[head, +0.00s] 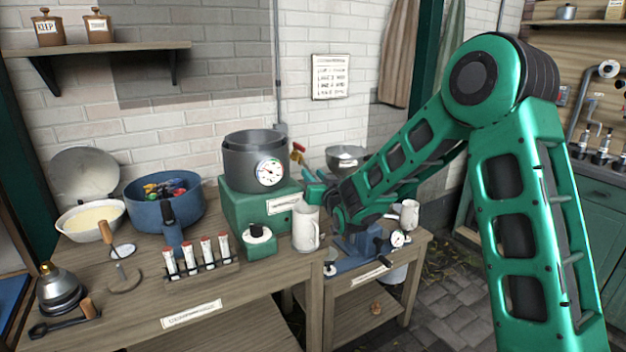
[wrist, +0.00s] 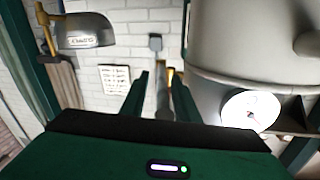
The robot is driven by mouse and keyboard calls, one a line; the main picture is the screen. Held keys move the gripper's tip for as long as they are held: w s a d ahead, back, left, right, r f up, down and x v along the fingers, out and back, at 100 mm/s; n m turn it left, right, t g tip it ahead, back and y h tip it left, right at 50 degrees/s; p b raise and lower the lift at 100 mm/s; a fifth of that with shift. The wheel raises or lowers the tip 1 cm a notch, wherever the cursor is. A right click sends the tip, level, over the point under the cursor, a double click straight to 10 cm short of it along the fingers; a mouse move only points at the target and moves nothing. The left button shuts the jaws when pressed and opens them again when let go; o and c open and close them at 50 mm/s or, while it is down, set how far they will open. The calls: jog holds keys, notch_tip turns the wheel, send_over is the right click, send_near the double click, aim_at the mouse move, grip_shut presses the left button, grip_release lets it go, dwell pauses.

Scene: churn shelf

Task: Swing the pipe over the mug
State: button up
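A white mug (head: 305,230) stands upright at the right end of the wooden bench, beside the green base of the dark pot. A second white mug (head: 409,213) is on the lower stand to the right, partly behind my arm. A small brass piece with red and yellow parts (head: 298,152) shows beside the pot; I cannot tell if it is the pipe. My gripper (head: 313,186) is just right of the pot, above the first mug. In the wrist view its fingers (wrist: 162,98) are apart, with a brass piece (wrist: 171,75) seen near the right finger. Contact cannot be told.
The pot (head: 253,160) with a round gauge stands left of my gripper. A metal bowl (head: 346,157) is behind it. A rack of tubes (head: 203,268), a blue pan (head: 160,210) and a cream-filled bowl (head: 85,218) crowd the bench to the left.

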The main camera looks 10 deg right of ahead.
jog(key=shift+s, duration=0.2)
jog(key=s+d, duration=0.2)
jog(key=s, duration=0.8)
jog(key=shift+s, duration=0.1)
jog(key=shift+c, duration=0.5)
